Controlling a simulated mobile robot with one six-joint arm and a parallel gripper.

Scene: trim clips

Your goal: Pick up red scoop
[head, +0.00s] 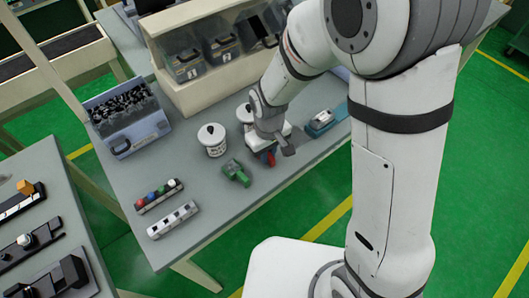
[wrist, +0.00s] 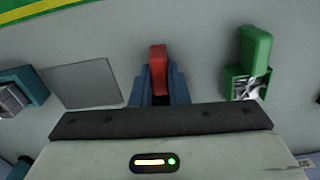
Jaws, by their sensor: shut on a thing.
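The red scoop (wrist: 158,58) stands out in the middle of the wrist view, with blue parts on both sides of its lower end. In the head view only a small bit of the red scoop (head: 271,158) shows under my gripper (head: 268,151). My gripper is low over the grey table, and its jaws are shut on the red scoop. The grip itself is mostly hidden by the gripper body. I cannot tell whether the scoop touches the table.
A blue-based device (head: 320,123) lies right. Two strips (head: 172,220) lie near the front edge.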

